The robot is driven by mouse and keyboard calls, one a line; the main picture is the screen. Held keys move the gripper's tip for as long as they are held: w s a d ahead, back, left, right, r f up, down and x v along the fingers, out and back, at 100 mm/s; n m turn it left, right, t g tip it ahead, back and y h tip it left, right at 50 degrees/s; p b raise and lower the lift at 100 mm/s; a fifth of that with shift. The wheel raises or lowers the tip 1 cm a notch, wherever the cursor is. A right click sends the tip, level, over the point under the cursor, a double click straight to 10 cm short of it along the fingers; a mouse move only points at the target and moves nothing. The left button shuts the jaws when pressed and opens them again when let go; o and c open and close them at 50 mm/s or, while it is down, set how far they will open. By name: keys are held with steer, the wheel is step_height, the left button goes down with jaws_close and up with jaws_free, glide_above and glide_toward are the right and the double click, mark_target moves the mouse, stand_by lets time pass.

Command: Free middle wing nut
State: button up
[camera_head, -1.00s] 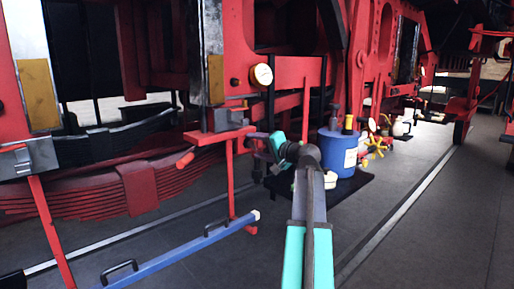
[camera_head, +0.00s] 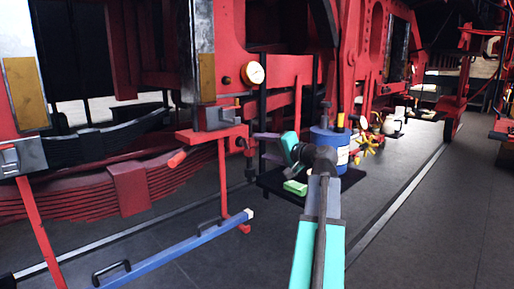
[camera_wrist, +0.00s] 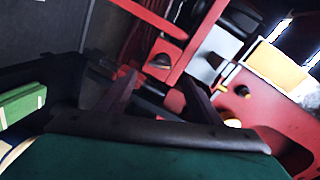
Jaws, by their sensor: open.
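I cannot make out the middle wing nut for certain in either view. My gripper (camera_head: 266,146) is open and appears empty, pointing left toward the red frame beside the hanging gauge-side parts. In the wrist view my gripper (camera_wrist: 160,97) shows two dark fingers spread apart, with red and dark metal parts beyond them. A grey clamp block (camera_head: 216,116) sits on a red stand left of the gripper. The wrist view shows a small yellowish piece (camera_wrist: 243,90) on red metal, too blurred to identify.
A blue canister (camera_head: 327,143) and a green block (camera_head: 295,187) stand on a black tray (camera_head: 352,178) close behind and below my gripper. A round gauge (camera_head: 253,73) is on the red frame. A blue bar (camera_head: 175,249) crosses low at the left. Floor at the right is clear.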

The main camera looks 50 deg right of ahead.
steer(key=shift+s+a+r, duration=0.15)
steer(key=shift+s+r, duration=0.05)
steer(key=shift+s, duration=1.1)
steer(key=shift+s+a+r, duration=0.15)
steer(key=shift+s, duration=1.1)
